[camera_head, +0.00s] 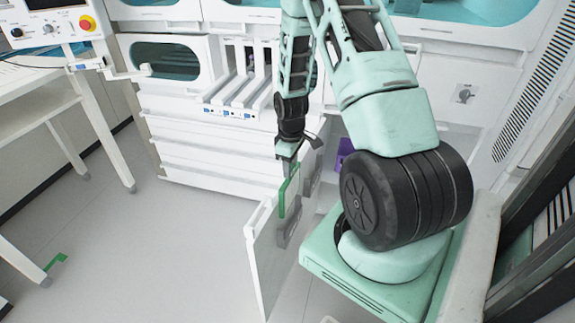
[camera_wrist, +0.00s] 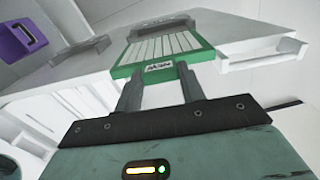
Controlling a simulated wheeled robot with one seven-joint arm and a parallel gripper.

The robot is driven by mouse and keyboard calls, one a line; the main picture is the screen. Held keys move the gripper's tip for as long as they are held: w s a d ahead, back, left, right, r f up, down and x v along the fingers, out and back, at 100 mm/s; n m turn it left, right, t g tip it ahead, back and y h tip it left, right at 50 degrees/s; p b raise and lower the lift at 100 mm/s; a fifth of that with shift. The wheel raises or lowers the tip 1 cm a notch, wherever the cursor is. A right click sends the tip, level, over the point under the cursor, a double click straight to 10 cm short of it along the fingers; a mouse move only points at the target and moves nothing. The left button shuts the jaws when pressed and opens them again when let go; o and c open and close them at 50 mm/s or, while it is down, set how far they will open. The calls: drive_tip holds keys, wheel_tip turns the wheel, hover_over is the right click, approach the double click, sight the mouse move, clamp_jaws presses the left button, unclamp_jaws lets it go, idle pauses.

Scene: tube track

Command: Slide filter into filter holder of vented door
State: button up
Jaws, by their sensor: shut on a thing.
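The filter (camera_wrist: 160,50) has a green frame, white pleats and a label on its near edge. It also shows as a green frame in the head view (camera_head: 283,205). My gripper (camera_wrist: 158,84) is shut on the near, labelled edge of the filter; it points down in the head view (camera_head: 288,165). The vented door (camera_head: 262,262) is a pale panel standing open, also seen in the wrist view (camera_wrist: 90,68). A grey filter holder (camera_wrist: 158,20) on the door lies at the filter's far end. How far the filter sits inside it is unclear.
A second grey bracket (camera_wrist: 72,50) sits beside the filter on the door. A purple part (camera_head: 345,148) is in the space behind the door, near my arm. White rack slots (camera_head: 240,92) stand at the back. Floor (camera_head: 170,240) left of the door is clear.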

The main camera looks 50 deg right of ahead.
sight(290, 190)
drive_tip(key=shift+f+b, duration=1.65)
drive_tip(key=shift+f, duration=0.75)
drive_tip(key=shift+f+b, duration=0.85)
drive_tip(key=shift+f, duration=0.55)
drive_tip(key=shift+f+b, duration=0.45)
drive_tip(key=shift+f, duration=0.35)
drive_tip(key=shift+f+b, duration=0.4)
drive_tip(key=shift+f, duration=0.35)
